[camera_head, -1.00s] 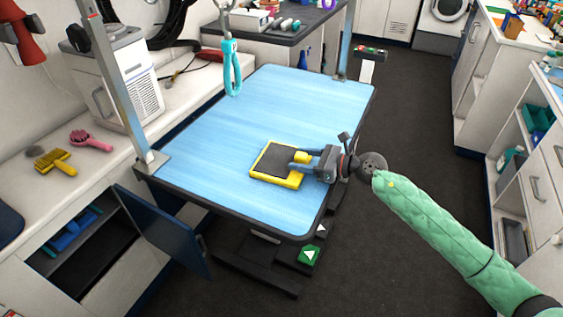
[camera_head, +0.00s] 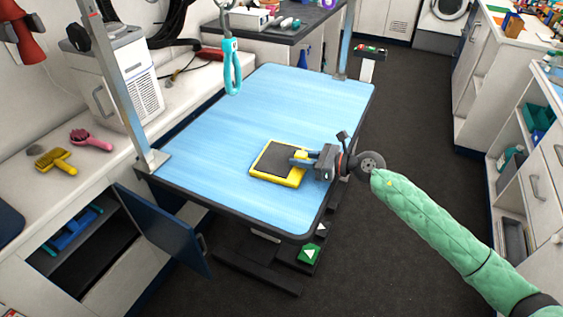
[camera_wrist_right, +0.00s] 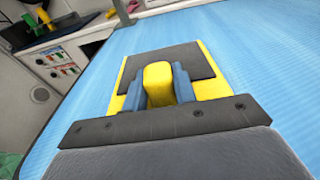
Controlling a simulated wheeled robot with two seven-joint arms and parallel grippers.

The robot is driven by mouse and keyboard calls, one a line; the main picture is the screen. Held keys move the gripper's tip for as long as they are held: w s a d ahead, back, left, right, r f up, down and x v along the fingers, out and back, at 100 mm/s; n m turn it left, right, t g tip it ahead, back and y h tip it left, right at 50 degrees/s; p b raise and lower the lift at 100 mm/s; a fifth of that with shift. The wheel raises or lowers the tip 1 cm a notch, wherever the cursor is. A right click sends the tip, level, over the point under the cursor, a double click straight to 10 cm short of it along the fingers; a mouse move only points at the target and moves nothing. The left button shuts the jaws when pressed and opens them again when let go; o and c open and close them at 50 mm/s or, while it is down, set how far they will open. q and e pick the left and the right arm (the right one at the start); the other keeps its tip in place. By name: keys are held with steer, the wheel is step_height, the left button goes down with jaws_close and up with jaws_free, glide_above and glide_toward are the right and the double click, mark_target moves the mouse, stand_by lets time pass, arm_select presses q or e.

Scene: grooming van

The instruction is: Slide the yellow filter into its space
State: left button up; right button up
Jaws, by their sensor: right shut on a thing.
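The yellow filter (camera_head: 262,176) lies flat on the blue table top, near its front right edge. It has a dark grey panel (camera_head: 275,157) framed in yellow and a raised yellow grip on the right side. My right gripper (camera_head: 303,157) is shut on that grip, its blue fingers on both sides of it. The right wrist view shows the yellow grip (camera_wrist_right: 158,84) between the two fingers and the dark panel (camera_wrist_right: 190,60) beyond. The filter's space cannot be made out for certain. My left gripper is not in view.
The blue grooming table (camera_head: 220,130) is otherwise bare. A teal loop (camera_head: 232,72) hangs over its far part. A white vented unit (camera_head: 125,80) stands on the left counter, with yellow and pink brushes (camera_head: 90,140) nearby. A dark blue cabinet door (camera_head: 165,232) hangs open below.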

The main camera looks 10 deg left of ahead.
steer(key=shift+r+p, duration=1.7)
steer(key=shift+r, duration=0.85)
steer(key=shift+f, duration=0.1)
